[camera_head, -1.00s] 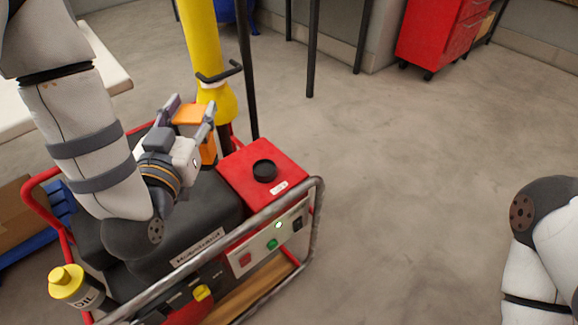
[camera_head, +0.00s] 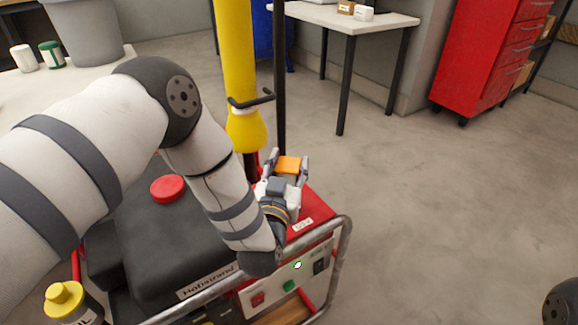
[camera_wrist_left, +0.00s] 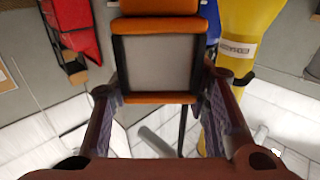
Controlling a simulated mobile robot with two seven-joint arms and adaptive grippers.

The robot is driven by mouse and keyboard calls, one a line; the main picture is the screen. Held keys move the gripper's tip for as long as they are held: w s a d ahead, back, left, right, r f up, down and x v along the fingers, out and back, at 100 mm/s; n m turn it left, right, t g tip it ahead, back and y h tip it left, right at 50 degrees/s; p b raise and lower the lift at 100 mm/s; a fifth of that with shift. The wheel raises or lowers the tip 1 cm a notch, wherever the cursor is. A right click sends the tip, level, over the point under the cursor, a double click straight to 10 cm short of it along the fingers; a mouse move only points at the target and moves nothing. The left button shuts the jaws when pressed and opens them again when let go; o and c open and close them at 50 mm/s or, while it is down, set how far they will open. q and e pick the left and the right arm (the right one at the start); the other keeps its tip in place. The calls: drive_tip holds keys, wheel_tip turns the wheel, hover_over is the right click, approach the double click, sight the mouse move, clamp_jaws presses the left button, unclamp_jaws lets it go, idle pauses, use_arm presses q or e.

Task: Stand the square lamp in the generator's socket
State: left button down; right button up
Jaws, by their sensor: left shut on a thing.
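The square lamp (camera_head: 289,165), with an orange housing, is gripped between the fingers of my left gripper (camera_head: 287,159). In the left wrist view the lamp (camera_wrist_left: 156,65) shows a grey square panel between orange ends, with a finger on each side. The generator (camera_head: 150,245) has a black body, a tube frame and a red box top (camera_head: 320,205) at its right end. My left gripper and the lamp are over or just behind this red top; the exact height is unclear. The round black socket is hidden behind my left wrist. My right gripper is out of view.
A yellow post (camera_head: 236,60) and a thin black pole (camera_head: 279,80) stand close behind the lamp. A red cap (camera_head: 168,188) sits on the generator, and an oil bottle (camera_head: 70,302) is at its front left.

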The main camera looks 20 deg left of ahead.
use_arm(q)
drive_tip(key=shift+r, duration=0.15)
drive_tip(key=c, duration=0.9)
unclamp_jaws()
